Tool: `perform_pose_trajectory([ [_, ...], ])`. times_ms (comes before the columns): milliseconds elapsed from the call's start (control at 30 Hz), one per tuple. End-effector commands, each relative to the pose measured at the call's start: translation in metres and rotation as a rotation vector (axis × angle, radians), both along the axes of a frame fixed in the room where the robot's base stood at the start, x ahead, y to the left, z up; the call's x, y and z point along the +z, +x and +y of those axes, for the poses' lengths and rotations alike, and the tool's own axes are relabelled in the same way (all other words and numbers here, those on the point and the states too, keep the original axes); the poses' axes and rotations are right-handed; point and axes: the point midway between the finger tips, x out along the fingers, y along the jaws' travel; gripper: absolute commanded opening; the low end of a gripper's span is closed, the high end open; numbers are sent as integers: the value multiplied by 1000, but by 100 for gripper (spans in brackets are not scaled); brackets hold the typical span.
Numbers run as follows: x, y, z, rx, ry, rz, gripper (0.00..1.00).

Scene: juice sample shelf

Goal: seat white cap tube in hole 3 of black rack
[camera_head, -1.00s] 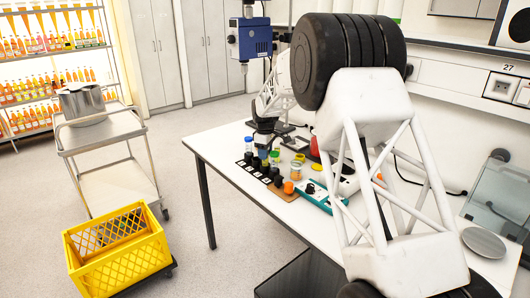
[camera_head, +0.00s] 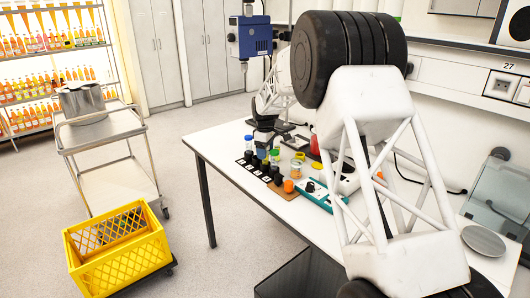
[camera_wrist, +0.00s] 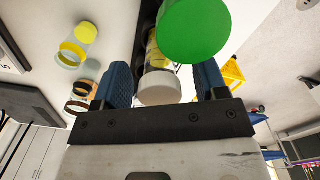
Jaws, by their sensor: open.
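In the wrist view the white cap tube (camera_wrist: 160,86) lies between the two blue fingers of my gripper (camera_wrist: 162,84). Gaps show on both sides of the white cap, so my open gripper surrounds it without closing on it. A round green cap (camera_wrist: 195,30) sits beyond it and hides part of the tube. In the head view my gripper (camera_head: 264,139) is low over the table, at the far end of a row of dark blocks with white labels, apparently the black rack (camera_head: 267,171). The tube and hole 3 cannot be made out there.
A clear jar (camera_head: 296,169), an orange cap (camera_head: 288,186) and a teal device (camera_head: 321,196) stand right of the row on the white table (camera_head: 232,156). A blue-capped item (camera_head: 248,138) is close left of my gripper. The table's near left part is clear.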

Motion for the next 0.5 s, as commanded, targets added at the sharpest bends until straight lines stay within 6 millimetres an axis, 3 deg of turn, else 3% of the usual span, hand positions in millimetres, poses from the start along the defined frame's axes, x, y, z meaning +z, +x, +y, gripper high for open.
perform_pose_trajectory([
  [500, 59, 0, 0, 0, 0, -2, 66],
])
